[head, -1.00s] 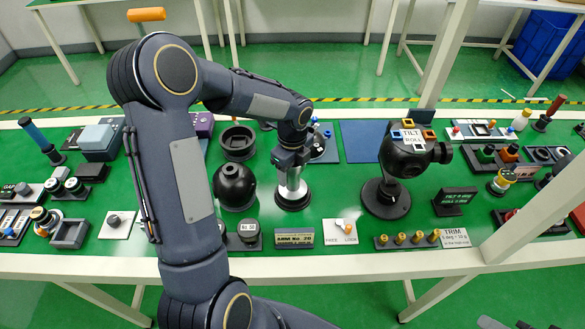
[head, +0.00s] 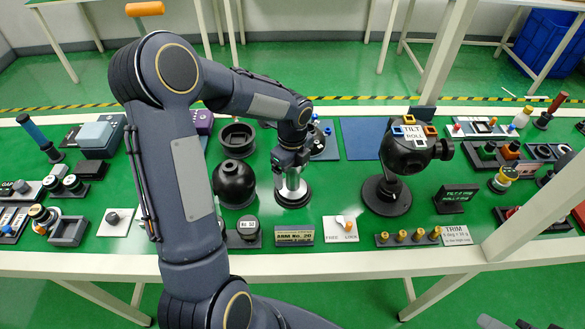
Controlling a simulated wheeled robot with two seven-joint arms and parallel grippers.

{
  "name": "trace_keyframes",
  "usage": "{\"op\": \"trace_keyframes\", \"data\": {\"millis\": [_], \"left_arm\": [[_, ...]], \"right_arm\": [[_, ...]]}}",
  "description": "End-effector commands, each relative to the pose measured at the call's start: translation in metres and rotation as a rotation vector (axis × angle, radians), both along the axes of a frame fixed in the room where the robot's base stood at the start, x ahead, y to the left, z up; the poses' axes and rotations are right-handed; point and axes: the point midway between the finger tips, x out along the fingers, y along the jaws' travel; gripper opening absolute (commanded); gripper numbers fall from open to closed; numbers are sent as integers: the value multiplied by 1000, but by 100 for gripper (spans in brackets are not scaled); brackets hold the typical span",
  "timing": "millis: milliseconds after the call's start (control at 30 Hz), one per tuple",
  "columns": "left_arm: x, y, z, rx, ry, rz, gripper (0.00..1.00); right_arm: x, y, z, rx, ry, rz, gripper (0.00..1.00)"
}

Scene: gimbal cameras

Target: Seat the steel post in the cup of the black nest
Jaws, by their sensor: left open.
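The steel post (head: 291,186) is a short bright cylinder, standing upright on a round black base (head: 293,200) in the middle of the table. This base looks like the black nest; its cup is hidden by the post, and I cannot tell how deep the post sits. My left gripper (head: 289,167) is directly above the post, pointing down, with its fingers at the post's top. It is open; the fingers are small and partly hidden by the wrist.
A black ball-shaped part (head: 234,184) stands close left of the post, with a black ring-shaped cup (head: 237,136) behind it. A black gimbal head (head: 408,155) stands to the right. A FREE/LOCK switch plate (head: 341,229) and a label block (head: 295,236) lie in front.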

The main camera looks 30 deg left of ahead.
Motion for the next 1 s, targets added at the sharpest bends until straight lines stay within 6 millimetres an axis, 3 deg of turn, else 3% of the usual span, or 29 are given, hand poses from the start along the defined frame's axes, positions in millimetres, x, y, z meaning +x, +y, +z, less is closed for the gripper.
{"op": "trace_keyframes", "data": {"millis": [500, 1000], "left_arm": [[2, 0, 71, 0, -5, 2, 86], [1, 0, 79, -1, -3, 0, 86]], "right_arm": [[0, 0, -2, 0, 0, 0, 39], [0, 0, -2, 0, 0, 0, 39]]}}
